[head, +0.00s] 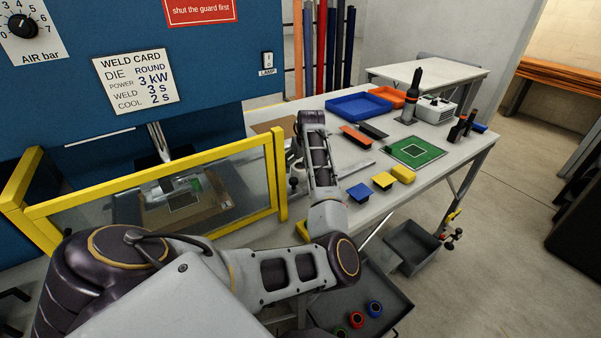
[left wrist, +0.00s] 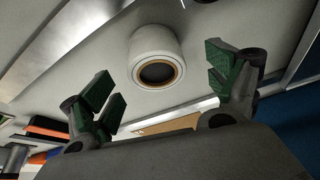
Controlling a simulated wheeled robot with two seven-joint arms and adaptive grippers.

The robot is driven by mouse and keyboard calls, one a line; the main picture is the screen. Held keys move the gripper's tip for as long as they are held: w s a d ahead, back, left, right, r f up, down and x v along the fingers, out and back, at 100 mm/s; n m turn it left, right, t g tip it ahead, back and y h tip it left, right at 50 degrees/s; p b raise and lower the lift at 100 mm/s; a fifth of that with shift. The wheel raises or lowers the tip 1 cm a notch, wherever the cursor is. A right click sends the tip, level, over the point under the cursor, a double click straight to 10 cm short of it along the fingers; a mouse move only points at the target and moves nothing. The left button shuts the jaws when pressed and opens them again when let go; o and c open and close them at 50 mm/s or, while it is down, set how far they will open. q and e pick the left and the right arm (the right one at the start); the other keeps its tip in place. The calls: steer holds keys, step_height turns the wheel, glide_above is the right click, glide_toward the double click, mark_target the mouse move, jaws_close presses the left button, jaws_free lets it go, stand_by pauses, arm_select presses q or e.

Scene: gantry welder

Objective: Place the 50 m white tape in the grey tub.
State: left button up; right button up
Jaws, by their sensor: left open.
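The white tape (left wrist: 155,58) is a thick white roll with a tan-ringed dark core, seen in the left wrist view on the pale table top. My left gripper (left wrist: 168,88) is open, with its green-padded fingers on either side of the roll and apart from it. In the head view my forearm and wrist largely hide this spot at the table's near left end. Two grey containers show low down in front of the table: a smaller grey tub (head: 413,248) and a wider dark grey tray (head: 388,322). My right gripper is not in view.
The wide tray holds a red, a blue and a green roll (head: 357,320). On the table are a blue tray (head: 358,106), an orange bin, a green mat (head: 414,152) and coloured blocks. The welder's yellow guard frame (head: 278,172) stands close left of my forearm.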

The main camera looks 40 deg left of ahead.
mark_target(301, 167)
arm_select(q)
steer(key=shift+f, duration=0.1)
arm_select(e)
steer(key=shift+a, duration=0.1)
arm_select(q)
steer(key=shift+x, duration=2)
steer(key=shift+w+f, duration=0.3)
steer(key=shift+f, duration=0.2)
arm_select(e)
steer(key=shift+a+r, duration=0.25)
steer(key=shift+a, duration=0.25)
arm_select(q)
steer(key=shift+c, duration=0.5)
steer(key=c, duration=1.2)
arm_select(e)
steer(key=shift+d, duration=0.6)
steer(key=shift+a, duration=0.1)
